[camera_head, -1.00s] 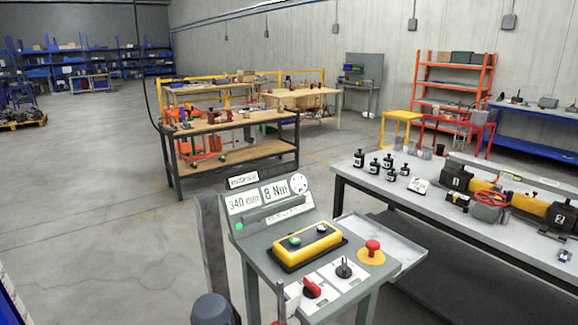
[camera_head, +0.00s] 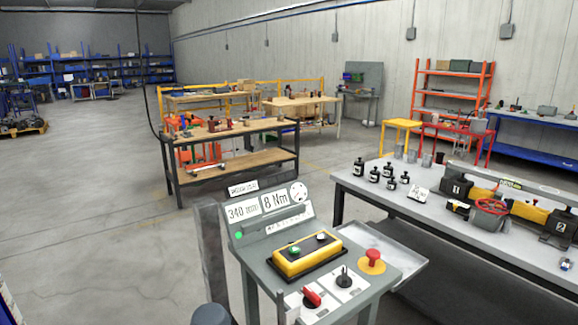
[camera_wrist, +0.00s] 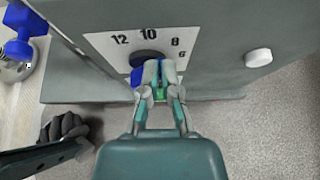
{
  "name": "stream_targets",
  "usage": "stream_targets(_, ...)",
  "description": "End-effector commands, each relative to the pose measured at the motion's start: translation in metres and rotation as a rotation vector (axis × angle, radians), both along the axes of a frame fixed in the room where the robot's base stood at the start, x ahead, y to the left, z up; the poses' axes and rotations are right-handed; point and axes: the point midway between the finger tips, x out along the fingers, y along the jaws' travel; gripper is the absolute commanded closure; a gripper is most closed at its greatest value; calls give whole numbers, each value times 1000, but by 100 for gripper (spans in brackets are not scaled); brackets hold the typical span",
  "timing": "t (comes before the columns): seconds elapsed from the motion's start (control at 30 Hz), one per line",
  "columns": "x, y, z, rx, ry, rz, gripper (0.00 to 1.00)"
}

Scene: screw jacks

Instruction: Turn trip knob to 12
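In the wrist view a white dial plate (camera_wrist: 110,42) carries the numbers 12, 10, 8 and 6, from left to right. The trip knob has a dark round base (camera_wrist: 148,55) and a blue part (camera_wrist: 137,77) that shows to the left of my gripper. My gripper (camera_wrist: 160,66) is over the knob, its two grey fingers close together with a little blue between them. The fingers hide much of the knob, so its pointing direction and the grip are unclear. My gripper is not seen in the head view.
The head view shows a grey console (camera_head: 262,228) with a yellow button box (camera_head: 307,254), a red mushroom button (camera_head: 373,256), a red knob (camera_head: 312,297) and a black knob (camera_head: 344,278). A workbench (camera_head: 450,215) stands to the right. A white cap (camera_wrist: 258,57) sits right of the dial.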

Motion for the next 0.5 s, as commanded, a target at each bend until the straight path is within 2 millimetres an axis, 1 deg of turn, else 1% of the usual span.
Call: stream_targets(0.5,-10,11,1,0,8,4,100)
